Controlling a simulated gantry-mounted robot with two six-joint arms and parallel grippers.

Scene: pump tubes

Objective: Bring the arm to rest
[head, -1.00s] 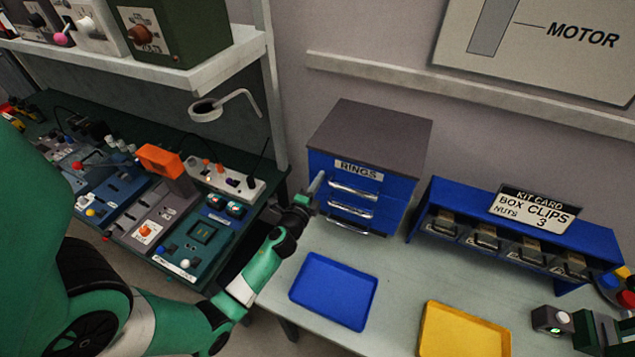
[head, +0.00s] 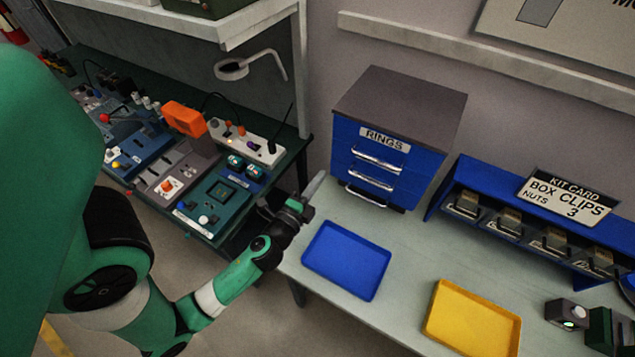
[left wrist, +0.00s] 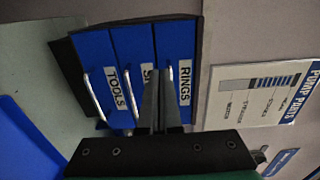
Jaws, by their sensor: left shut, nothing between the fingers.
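My left gripper (head: 314,188) is shut and empty. In the head view it hangs at the left edge of the light table, left of the blue drawer cabinet (head: 348,140) and above and beyond the blue tray (head: 346,262). In the left wrist view the closed fingers (left wrist: 159,95) point toward the cabinet front, whose labels include RINGS and TOOLS. The fingers overlap part of the middle label in that view. All drawers look closed. My right gripper is not in view.
A yellow tray (head: 472,318) lies at the front of the table (head: 400,255). A blue rack (head: 478,178) of several bins with a kit card (head: 566,198) stands at right. A bench with control panels (head: 212,205) and a lamp (head: 232,70) is at left.

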